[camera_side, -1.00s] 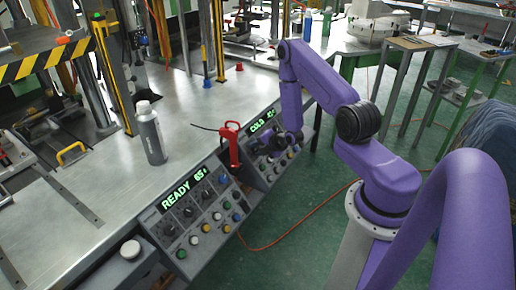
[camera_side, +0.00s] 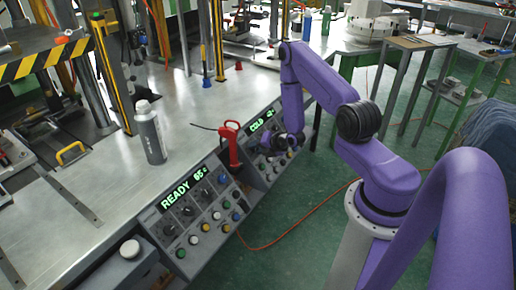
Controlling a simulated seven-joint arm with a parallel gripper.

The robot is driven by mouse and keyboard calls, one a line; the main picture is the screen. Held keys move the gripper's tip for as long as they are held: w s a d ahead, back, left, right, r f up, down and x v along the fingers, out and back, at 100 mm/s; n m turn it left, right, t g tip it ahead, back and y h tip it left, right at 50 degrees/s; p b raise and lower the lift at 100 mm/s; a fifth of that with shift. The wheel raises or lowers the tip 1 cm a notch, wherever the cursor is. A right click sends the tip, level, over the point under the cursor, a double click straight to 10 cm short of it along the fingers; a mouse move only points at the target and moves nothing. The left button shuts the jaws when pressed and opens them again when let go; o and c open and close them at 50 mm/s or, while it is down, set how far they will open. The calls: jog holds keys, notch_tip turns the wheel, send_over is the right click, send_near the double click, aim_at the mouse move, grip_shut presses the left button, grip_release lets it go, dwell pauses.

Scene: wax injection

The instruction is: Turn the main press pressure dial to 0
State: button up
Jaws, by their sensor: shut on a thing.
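My gripper (camera_side: 272,146) is at the upper part of the right control panel, below its green "COLD" display (camera_side: 262,121). It is shut on a small dial there. The fingers and wrist hide most of that dial, so its pointer and setting cannot be read. The left control panel (camera_side: 160,213) has a green "READY 65" display (camera_side: 185,189), several black dials and several coloured buttons. Labels beside the dials are too small to read.
A red-handled tool (camera_side: 231,146) stands between the two panels, close to the left of my gripper. A grey bottle (camera_side: 150,133) stands on the metal table (camera_side: 185,108). An orange cable (camera_side: 290,238) lies on the green floor.

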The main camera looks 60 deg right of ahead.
jog(key=o, duration=1.1)
jog(key=shift+c, duration=0.2)
jog(key=shift+s, duration=0.1)
jog(key=v, duration=0.7)
jog(key=shift+r, duration=0.15)
jog(key=shift+s+a, duration=0.1)
jog(key=shift+s, duration=0.05)
